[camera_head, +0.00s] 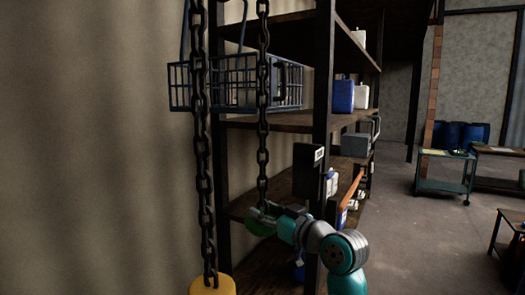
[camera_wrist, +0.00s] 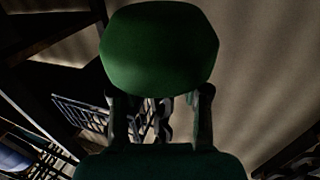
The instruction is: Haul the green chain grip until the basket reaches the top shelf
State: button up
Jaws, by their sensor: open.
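The green chain grip (camera_head: 260,226) hangs at the lower end of the right-hand chain (camera_head: 263,120). My gripper (camera_head: 268,210) is open and right at the grip, overlapping its upper part in the head view. In the wrist view the green grip (camera_wrist: 160,48) fills the upper middle, just past the two spread fingers (camera_wrist: 160,105). Chain links show between the fingers. I cannot tell whether the fingers touch anything. The wire basket (camera_head: 238,86) hangs between the middle shelf board (camera_head: 280,122) and the top shelf (camera_head: 285,30), nearer the middle board.
A dark shelf post (camera_head: 322,90) and a black labelled box (camera_head: 308,170) stand just right. Blue and white jugs (camera_head: 343,96) sit on the shelf. Open floor lies further right.

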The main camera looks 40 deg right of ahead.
jog(key=shift+r, duration=2.55)
jog(key=shift+f, duration=7.3)
jog(key=shift+r, duration=7.3)
jog(key=s, duration=1.2)
jog(key=shift+d, duration=0.2)
